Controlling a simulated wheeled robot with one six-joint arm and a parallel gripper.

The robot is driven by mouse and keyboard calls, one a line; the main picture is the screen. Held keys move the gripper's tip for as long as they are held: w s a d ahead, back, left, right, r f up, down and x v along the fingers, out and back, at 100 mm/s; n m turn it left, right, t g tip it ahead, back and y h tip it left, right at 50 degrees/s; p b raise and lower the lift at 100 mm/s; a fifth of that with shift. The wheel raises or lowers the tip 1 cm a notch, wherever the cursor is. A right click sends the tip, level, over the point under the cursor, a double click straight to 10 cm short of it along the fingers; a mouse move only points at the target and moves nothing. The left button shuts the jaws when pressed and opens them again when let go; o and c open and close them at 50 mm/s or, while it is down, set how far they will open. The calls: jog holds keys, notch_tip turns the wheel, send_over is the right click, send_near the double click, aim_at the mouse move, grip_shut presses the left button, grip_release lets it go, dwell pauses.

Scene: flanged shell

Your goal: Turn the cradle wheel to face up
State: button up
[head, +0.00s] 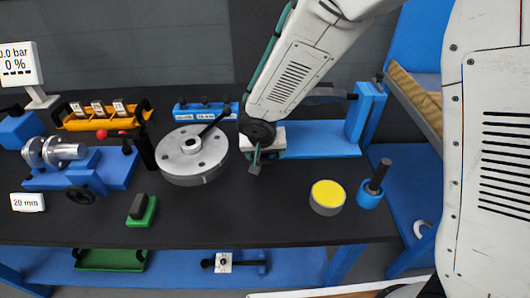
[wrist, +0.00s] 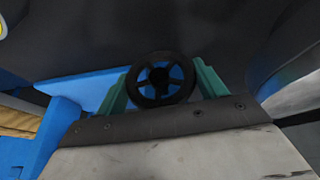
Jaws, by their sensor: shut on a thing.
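In the wrist view a black spoked wheel (wrist: 160,78) sits between the two teal fingers of my gripper (wrist: 162,82), which is shut on it. Blue structure shows behind the wheel and through its spokes. In the head view my gripper (head: 257,157) is at the left end of a long blue cradle (head: 318,140), just right of the round grey flanged part. The cradle has a blue upright (head: 366,110) at its right end. My arm hides the held wheel and much of the cradle's left end in the head view.
The grey flanged disc (head: 192,160) stands close left of my gripper. A blue fixture (head: 105,172) with a metal part and another black handwheel (head: 80,195) is farther left. A yellow-topped cylinder (head: 327,196) and a blue-based post (head: 372,188) stand right. The front middle of the bench is clear.

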jog(key=h, duration=0.3)
jog(key=shift+a+n, duration=0.25)
jog(key=shift+n, duration=0.15)
jog(key=shift+f+n+h, duration=0.1)
jog(key=shift+n+h, duration=0.3)
jog(key=shift+h, duration=1.6)
jog(key=o, duration=1)
jog(key=shift+a, duration=0.1)
jog(key=v, duration=0.7)
jog(key=shift+s+a+r, duration=0.2)
jog(key=shift+a+r, duration=0.05)
